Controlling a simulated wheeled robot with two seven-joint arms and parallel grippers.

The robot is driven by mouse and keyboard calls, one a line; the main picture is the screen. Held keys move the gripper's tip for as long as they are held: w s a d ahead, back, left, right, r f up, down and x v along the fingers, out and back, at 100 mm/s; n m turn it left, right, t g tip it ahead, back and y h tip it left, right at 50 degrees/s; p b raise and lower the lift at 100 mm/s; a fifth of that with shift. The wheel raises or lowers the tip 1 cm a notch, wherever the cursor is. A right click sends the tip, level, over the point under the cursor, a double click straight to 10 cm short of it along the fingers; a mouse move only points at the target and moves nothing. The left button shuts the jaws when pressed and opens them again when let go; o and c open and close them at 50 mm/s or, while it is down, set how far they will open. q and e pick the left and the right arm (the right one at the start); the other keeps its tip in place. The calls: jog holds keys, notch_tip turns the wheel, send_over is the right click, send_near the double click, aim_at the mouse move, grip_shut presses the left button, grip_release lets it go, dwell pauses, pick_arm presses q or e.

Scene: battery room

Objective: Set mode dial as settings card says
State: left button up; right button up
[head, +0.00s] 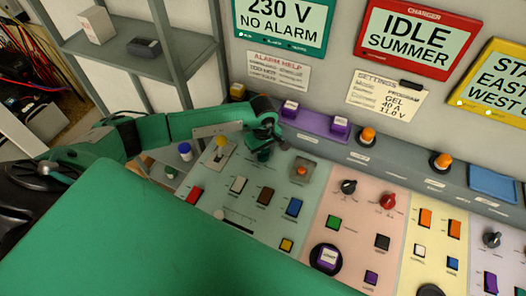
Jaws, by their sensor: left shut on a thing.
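The settings card (378,101) is on the back wall. I read "GEL", "40 A" and what looks like "11.0 V" on it; the smaller words are blurred. My left gripper (264,151) is low over the back of the teal panel (262,213), shut on a small control there that it mostly hides. I cannot tell if this is the mode dial. A black knob (348,187) and a red knob (388,201) are on the pink panel. Another black knob (491,240) is at the far right. My right gripper is not in view.
Wall displays read "230 V NO ALARM" (284,20) and "IDLE SUMMER" (417,38). An orange button (302,171) is just right of my left gripper. Several coloured buttons and a lever (220,144) surround it. A grey shelf (142,48) stands behind my left arm.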

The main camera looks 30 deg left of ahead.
pick_arm(q)
jog(key=shift+f+n+b, duration=0.15)
jog(key=shift+n+b, duration=0.25)
jog(key=shift+b, duration=0.15)
jog(key=n+b, duration=0.6)
jog(key=shift+w, duration=0.15)
jog(key=shift+n+b, duration=0.8)
jog(key=n+b, duration=0.3)
jog(key=n, duration=0.1)
jog(key=shift+w+n+b, duration=0.1)
jog(key=shift+n+b, duration=0.2)
jog(key=n+b, duration=0.2)
jog(key=n, duration=0.1)
jog(key=shift+a+r+n+b, duration=0.1)
jog(key=shift+r+n+b, duration=0.2)
jog(key=shift+n, duration=0.5)
jog(key=shift+f, duration=0.1)
jog(key=o, duration=0.8)
